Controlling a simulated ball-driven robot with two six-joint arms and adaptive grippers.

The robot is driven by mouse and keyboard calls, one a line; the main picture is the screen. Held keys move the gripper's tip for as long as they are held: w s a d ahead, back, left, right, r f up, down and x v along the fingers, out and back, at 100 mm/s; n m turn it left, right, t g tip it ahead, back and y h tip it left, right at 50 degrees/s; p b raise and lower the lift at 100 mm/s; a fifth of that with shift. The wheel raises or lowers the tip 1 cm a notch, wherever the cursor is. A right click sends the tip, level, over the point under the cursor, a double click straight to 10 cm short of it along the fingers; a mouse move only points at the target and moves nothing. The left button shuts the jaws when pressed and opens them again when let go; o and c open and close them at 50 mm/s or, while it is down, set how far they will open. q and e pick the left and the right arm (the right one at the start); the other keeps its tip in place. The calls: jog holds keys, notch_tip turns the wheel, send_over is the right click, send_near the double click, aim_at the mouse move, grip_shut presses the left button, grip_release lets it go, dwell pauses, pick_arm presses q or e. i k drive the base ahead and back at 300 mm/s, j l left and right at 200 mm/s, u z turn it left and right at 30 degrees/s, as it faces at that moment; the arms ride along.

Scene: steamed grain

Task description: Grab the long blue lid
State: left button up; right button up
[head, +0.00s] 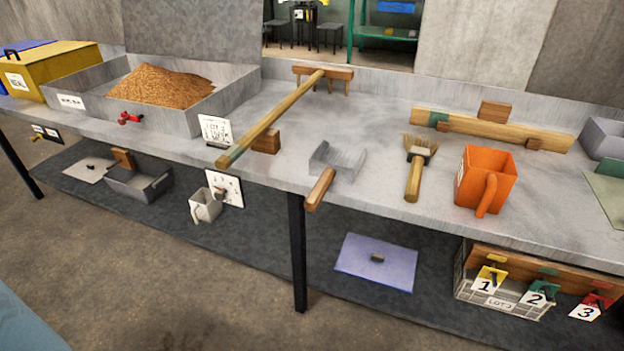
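A flat blue-lavender lid (352,264) with a small brown knob lies on the dark lower shelf, below the middle of the bench. It lies apart from the crate to its right. At the far upper left a blue surface shows behind and beside a yellow box (60,68); I cannot tell whether it is a lid. Neither of my grippers is in view.
On the grey bench (390,190) are a grain tray (180,122), a wooden rake (270,118), a scoop (322,186), a brush (415,180) and an orange jug (478,178). A bench leg (298,250) stands left of the lid. A crate (480,290) with numbered tags stands right.

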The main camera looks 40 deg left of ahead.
aim_at(369, 259)
jog(key=u, duration=0.85)
jog(key=i+j, duration=0.55)
jog(key=i, duration=0.15)
jog(key=i+j, duration=0.55)
jog(key=i+j+u, duration=0.05)
jog(key=i, duration=0.05)
